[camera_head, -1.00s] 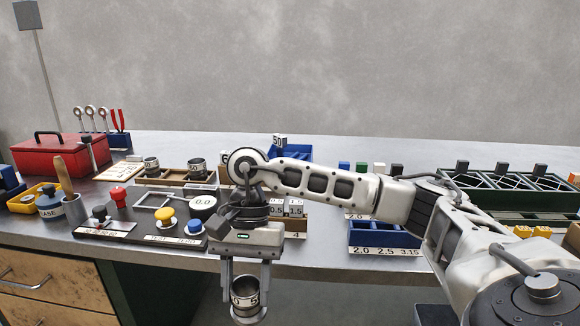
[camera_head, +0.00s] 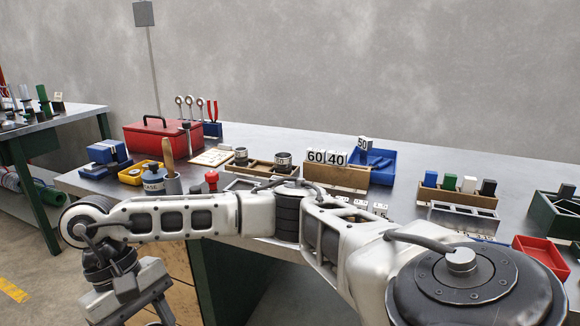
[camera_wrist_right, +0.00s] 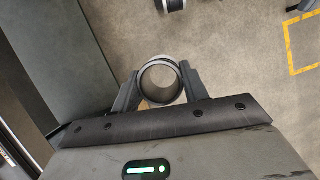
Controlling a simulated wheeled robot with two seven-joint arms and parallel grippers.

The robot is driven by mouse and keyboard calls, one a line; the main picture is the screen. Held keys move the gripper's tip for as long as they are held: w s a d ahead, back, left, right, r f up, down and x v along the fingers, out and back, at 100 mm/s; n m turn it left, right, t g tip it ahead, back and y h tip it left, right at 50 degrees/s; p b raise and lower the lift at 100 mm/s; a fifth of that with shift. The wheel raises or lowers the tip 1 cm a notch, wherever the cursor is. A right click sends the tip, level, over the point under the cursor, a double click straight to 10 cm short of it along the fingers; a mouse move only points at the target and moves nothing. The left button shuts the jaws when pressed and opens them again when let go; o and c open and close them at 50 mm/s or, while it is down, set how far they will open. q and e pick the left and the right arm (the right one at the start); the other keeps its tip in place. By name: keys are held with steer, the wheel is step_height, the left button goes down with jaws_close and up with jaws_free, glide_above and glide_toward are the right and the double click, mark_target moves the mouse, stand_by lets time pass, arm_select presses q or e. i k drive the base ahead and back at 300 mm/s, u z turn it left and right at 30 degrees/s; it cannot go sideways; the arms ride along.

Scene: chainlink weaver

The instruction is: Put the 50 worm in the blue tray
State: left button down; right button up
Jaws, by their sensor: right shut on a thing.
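My right arm reaches across the head view to the lower left. Its gripper shows in the right wrist view (camera_wrist_right: 160,78), shut around a hollow, round, open-ended piece, the worm (camera_wrist_right: 180,72). Its printed number faces away now; the earlier head view shows a 5 and a 0 on its band. In the head view the fingertips and worm are cut off below the picture. The blue tray (camera_head: 385,172) stands at the back of the bench, right of the wooden rack, with blue pieces in it and a 50 block (camera_head: 362,143) at its left. My left gripper is out of view.
A wooden rack (camera_head: 335,178) with 60 and 40 blocks adjoins the tray. A red toolbox (camera_head: 158,137), an oil can (camera_head: 153,180) and a rack of coloured blocks (camera_head: 458,194) share the bench. Bare bench lies right of the blue tray. A second bench (camera_head: 60,122) stands left.

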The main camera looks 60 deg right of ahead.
mark_target(379, 176)
steer(key=u, duration=0.55)
steer(key=k, duration=1.25)
steer(key=z, duration=0.8)
